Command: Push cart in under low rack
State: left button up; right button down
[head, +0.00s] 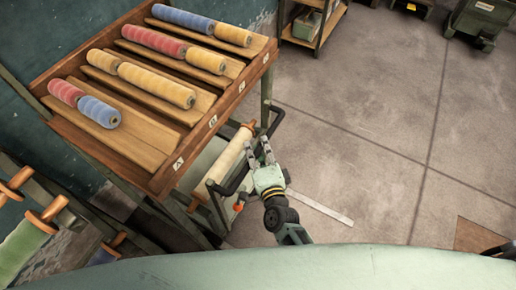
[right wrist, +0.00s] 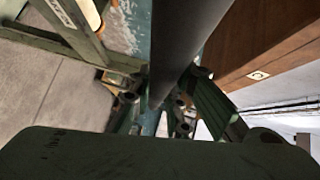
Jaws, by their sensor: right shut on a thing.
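The low rack (head: 222,122) is a brown wooden sloped top on dark legs at the upper left of the head view. The cart (head: 205,163) stands partly beneath its front edge, with much of it hidden by the rack. The cart carries a cream roll (head: 232,155) with wooden ends and has a black bar handle (head: 238,180). My right gripper (head: 264,150) is shut on this handle, just outside the rack's front edge. In the right wrist view the dark handle bar (right wrist: 187,45) runs between the fingers (right wrist: 160,100). My left gripper is not in view.
Several yarn spools (head: 155,84) lie in the rack's sloped troughs. Large spools (head: 25,245) hang at the lower left. A shelf unit (head: 312,25) and a green bin (head: 480,20) stand at the back. The concrete floor (head: 380,120) to the right is mostly clear.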

jog(key=shift+a, duration=0.25)
jog(key=c, duration=1.7)
grip_release()
jog(key=shift+w, duration=0.1)
jog(key=shift+o, duration=0.2)
jog(key=shift+s+d, duration=0.15)
jog(key=shift+s, duration=0.2)
jog(key=v, duration=1.1)
jog(key=shift+s, duration=0.2)
